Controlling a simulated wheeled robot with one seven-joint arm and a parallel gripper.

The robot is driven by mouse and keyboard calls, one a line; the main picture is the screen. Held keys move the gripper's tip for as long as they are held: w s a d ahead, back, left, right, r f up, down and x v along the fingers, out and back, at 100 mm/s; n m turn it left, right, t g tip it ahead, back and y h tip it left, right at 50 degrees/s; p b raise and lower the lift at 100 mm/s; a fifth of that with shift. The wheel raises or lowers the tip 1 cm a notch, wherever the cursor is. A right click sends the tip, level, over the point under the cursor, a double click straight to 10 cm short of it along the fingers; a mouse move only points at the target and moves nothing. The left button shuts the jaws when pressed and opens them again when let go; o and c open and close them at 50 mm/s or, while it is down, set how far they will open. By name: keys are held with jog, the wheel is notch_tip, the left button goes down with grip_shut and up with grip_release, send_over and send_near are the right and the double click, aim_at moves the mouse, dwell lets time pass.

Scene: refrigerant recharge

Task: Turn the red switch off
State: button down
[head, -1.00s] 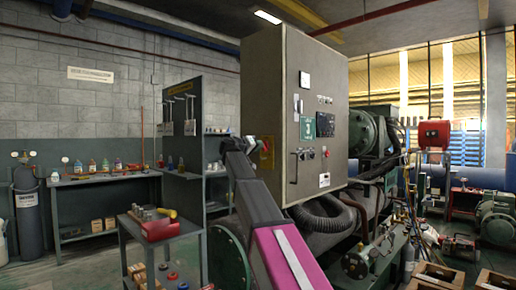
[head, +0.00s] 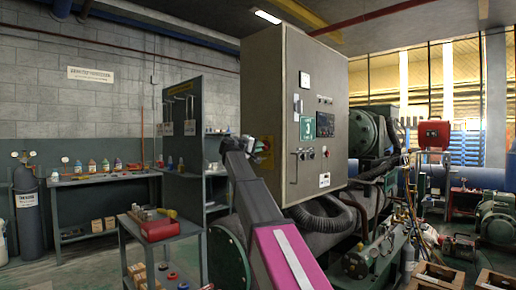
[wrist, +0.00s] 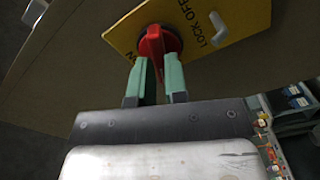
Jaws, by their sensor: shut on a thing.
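The red switch (wrist: 153,42) is a red rotary handle on a yellow plate (wrist: 122,38) with "LOCK OFF" lettering, seen in the wrist view. The plate is on the side of a large grey cabinet (head: 270,90). My gripper (wrist: 154,72) has its two green fingers on either side of the red handle's grip and is shut on it. The handle points down between the fingers in that view. In the head view, the switch is small beside my gripper (head: 252,146), and its handle's angle is hard to tell.
A grey hasp (wrist: 220,28) sits on the plate near the switch. A cart (head: 128,222) with a red box (head: 160,230) stands left of my arm. A grey partition rack (head: 182,115) stands behind. Machinery and pipes fill the right side.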

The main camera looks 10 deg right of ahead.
jog(key=shift+f, duration=0.1)
jog(key=n, duration=0.3)
jog(key=shift+n, duration=0.3)
jog(key=c, duration=1.2)
grip_release()
jog(key=shift+a, duration=0.1)
jog(key=v, duration=0.9)
